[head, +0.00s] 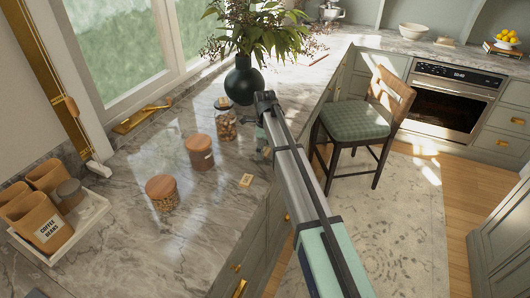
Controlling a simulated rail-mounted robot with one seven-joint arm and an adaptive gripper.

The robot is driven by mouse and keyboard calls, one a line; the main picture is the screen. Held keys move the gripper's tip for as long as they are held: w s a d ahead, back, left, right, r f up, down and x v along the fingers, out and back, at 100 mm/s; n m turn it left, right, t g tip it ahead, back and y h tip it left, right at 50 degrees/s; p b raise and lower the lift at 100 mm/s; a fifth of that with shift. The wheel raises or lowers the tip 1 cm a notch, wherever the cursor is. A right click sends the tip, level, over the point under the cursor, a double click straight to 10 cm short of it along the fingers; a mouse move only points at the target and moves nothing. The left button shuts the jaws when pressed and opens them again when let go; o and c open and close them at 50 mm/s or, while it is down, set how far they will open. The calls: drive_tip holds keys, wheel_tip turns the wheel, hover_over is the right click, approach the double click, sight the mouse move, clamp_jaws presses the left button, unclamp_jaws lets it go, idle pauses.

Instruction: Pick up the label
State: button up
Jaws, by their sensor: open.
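A small pale yellow label-like card (246,180) lies flat on the marble counter (215,235), near its right edge. Another small label shows on the upper part of a glass jar (226,125) behind it. A white label reading "COFFEE BEANS" (48,230) is on the front of a tan container at the far left. My arm reaches from the lower right up to the counter's edge, to the right of the small card.
Two wood-lidded jars (164,192) (200,151) stand left of the card. A dark vase (243,82) with leafy branches stands behind. A white tray (90,212) holds the tan containers. A green-cushioned chair (355,118) stands right of my arm. The front counter is clear.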

drive_tip(key=c, duration=0.9)
drive_tip(key=shift+r, duration=0.1)
